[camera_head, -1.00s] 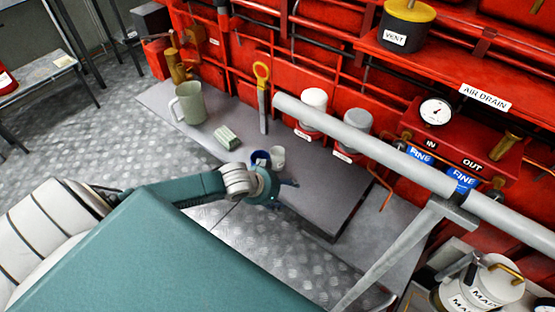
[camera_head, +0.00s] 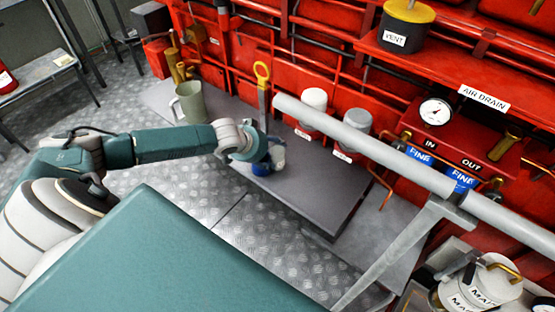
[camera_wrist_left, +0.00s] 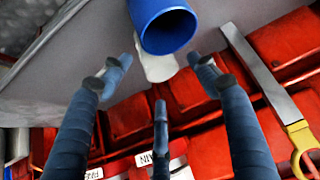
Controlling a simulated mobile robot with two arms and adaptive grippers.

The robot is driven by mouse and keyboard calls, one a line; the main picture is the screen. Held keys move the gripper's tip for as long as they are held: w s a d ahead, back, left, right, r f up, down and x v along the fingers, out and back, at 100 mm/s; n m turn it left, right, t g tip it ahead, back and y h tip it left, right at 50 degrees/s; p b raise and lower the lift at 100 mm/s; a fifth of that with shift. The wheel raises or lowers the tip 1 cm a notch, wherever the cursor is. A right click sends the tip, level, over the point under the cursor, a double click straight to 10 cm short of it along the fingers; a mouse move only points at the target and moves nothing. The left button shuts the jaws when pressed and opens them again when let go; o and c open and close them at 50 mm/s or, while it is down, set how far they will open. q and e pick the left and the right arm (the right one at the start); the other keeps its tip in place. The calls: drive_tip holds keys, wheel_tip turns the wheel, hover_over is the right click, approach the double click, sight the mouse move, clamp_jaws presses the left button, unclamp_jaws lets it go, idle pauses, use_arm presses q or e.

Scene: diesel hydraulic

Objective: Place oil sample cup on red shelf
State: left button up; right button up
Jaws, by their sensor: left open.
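A blue cup (camera_head: 262,168) and a white cup (camera_head: 278,160) stand close together on the grey bench (camera_head: 300,190). I cannot tell which one is the oil sample cup. My left gripper (camera_head: 272,148) is right by both cups and partly covers them. In the left wrist view the fingers are spread and empty, with the blue cup (camera_wrist_left: 165,25) beyond the fingertips and the white cup (camera_wrist_left: 154,66) partly behind it. The red shelf (camera_head: 450,70) is at the upper right, with a yellow-topped VENT container (camera_head: 407,25) on it. My right gripper is not in view.
A grey-green mug (camera_head: 190,103) stands at the bench's left. A yellow-handled tool (camera_head: 262,82) leans at the back. A thick grey pipe (camera_head: 370,148) crosses between the bench and the red shelf. White and grey capped fittings (camera_head: 314,104) are behind the pipe.

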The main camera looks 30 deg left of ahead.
sight(281, 154)
use_arm(q)
drive_tip(key=x, duration=0.4)
drive_tip(key=shift+w, duration=0.2)
drive_tip(key=c, duration=1.1)
